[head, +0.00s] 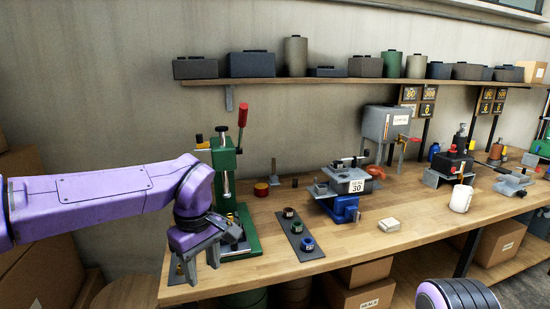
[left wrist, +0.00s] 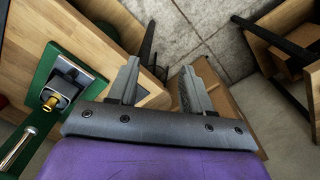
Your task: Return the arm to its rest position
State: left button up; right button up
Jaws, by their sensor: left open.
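My left arm (head: 95,195) is purple and reaches in from the left in the head view. Its left gripper (head: 203,262) points down near the left front corner of the workbench, in front of the green press (head: 224,180). In the left wrist view, the two grey fingers of this gripper (left wrist: 160,70) stand apart with nothing between them. The green press base also shows in that view (left wrist: 45,103), left of the fingers. A purple rounded part of mine shows at the bottom right of the head view; my right gripper is not in view.
Cardboard boxes (head: 360,296) stand below. A shelf (head: 290,81) with containers runs above. Bare bench lies front centre.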

pick_arm(q)
jog(key=w+a+f+n+t+y, duration=0.4)
jog(key=w+a+f+n+y, duration=0.15)
jog(key=a+f, duration=0.2)
notch_tip(320, 180, down, 12)
jog(key=s+a+t+y, duration=0.1)
jog(key=s+a+t, duration=0.1)
jog(key=s+t, duration=0.1)
jog(key=s+a+f+m+h, duration=0.15)
jog(key=s+f+m, duration=0.25)
jog(key=s+f, duration=0.6)
jog(key=s+a+f+m+g, duration=0.1)
jog(key=s+f, duration=0.2)
jog(key=s, duration=0.4)
jog(key=s+a+f+m+g+h, duration=0.1)
jog(key=s+a+f+m, duration=0.1)
jog(key=s+f, duration=0.2)
jog(key=s+a+f+m+g, duration=0.1)
jog(key=s+f+m+g, duration=0.1)
jog(key=s, duration=0.8)
jog(key=shift+s+a+f+h, duration=0.15)
jog(key=shift+a+f+h, duration=0.15)
jog(key=shift+f, duration=0.55)
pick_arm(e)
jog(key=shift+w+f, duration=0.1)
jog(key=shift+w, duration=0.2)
